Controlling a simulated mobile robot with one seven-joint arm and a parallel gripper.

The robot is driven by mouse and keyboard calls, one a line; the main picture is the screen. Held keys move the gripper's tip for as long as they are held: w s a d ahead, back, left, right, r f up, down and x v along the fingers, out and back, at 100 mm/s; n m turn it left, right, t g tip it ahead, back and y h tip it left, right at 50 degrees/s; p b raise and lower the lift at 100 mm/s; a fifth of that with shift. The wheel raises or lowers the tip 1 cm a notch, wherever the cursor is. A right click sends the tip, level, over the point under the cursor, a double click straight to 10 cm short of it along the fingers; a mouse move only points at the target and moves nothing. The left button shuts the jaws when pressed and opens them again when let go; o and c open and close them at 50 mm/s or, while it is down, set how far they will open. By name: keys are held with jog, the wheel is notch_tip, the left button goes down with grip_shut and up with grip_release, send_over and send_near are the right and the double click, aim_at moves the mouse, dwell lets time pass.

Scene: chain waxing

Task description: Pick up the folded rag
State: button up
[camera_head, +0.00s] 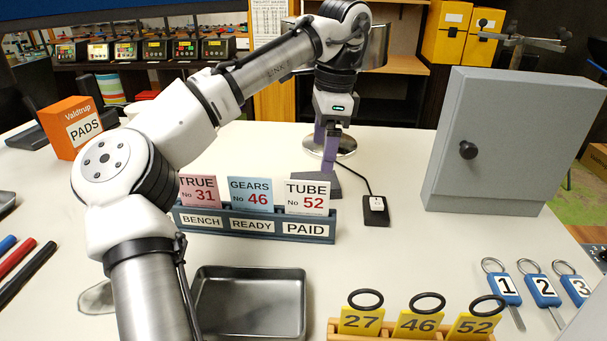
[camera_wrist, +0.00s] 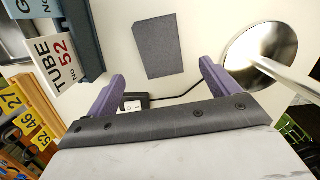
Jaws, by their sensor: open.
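A dark grey flat rectangle, which looks like the folded rag (camera_wrist: 160,47), lies on the white table in the wrist view, beyond and between my fingertips. In the head view the rag (camera_head: 325,186) shows behind the card rack, below my gripper. My gripper (camera_head: 325,152) points down with its purple fingers apart. In the wrist view my gripper (camera_wrist: 162,72) is open, with nothing between the fingers. The gap between fingers and rag is hard to judge.
A round metal stand base (camera_wrist: 262,58) is close to the rag on one side. A card rack (camera_head: 255,226) stands in front. A small black switch box (camera_head: 375,211) with a cord is to the right. A metal tray (camera_head: 250,305) and grey cabinet (camera_head: 510,140) are farther off.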

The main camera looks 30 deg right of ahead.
aim_at(317, 174)
jog(key=shift+a+f, duration=0.1)
jog(key=shift+f, duration=0.3)
jog(key=shift+s+f, duration=0.15)
jog(key=shift+f, duration=0.55)
jog(key=f, duration=0.2)
jog(key=w+f+p, duration=0.1)
jog(key=shift+a+f, duration=0.35)
jog(key=shift+f, duration=0.7)
jog(key=c, duration=1.1)
jog(key=shift+o, duration=0.2)
jog(key=shift+r, duration=0.2)
